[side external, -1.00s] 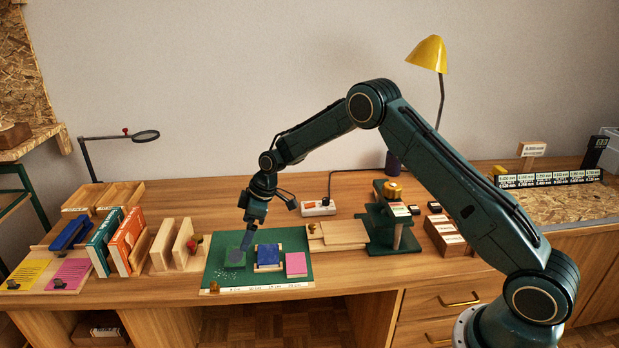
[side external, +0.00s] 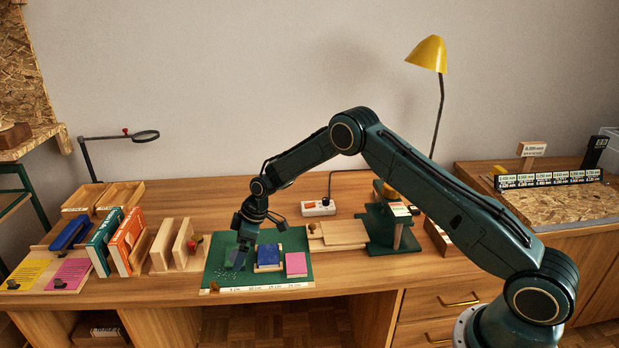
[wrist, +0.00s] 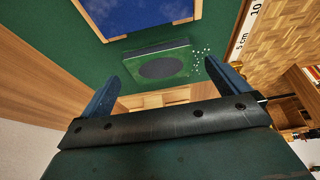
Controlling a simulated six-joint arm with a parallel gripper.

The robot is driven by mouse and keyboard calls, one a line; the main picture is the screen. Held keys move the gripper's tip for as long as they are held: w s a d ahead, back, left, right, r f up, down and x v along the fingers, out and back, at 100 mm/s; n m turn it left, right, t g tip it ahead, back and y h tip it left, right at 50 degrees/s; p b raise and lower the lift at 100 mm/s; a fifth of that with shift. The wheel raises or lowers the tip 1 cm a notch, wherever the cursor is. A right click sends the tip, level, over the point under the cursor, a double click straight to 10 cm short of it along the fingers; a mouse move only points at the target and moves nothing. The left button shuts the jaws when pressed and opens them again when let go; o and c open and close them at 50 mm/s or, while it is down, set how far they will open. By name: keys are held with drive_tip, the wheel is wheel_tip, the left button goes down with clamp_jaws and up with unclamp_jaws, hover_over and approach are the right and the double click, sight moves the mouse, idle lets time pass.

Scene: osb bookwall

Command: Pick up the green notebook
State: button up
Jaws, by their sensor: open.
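The green notebook (wrist: 160,66) lies on the green cutting mat (wrist: 60,48), with a dark oval on its cover. In the side view the notebook (side external: 231,254) is at the mat's left part, partly hidden by my gripper (side external: 240,264). My gripper (wrist: 163,72) is open and empty. In the wrist view its fingers reach toward the notebook's two ends, one on each side. I cannot tell whether they touch it or the mat.
A blue notebook (side external: 268,254) on a wooden holder and a pink notebook (side external: 296,263) lie to the right. Wooden bookends (side external: 182,242) stand to the left, beside an orange book (side external: 126,243). Pale specks (wrist: 201,60) lie near the green notebook.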

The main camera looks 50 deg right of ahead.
drive_tip(key=shift+x, duration=0.95)
drive_tip(key=c, duration=1)
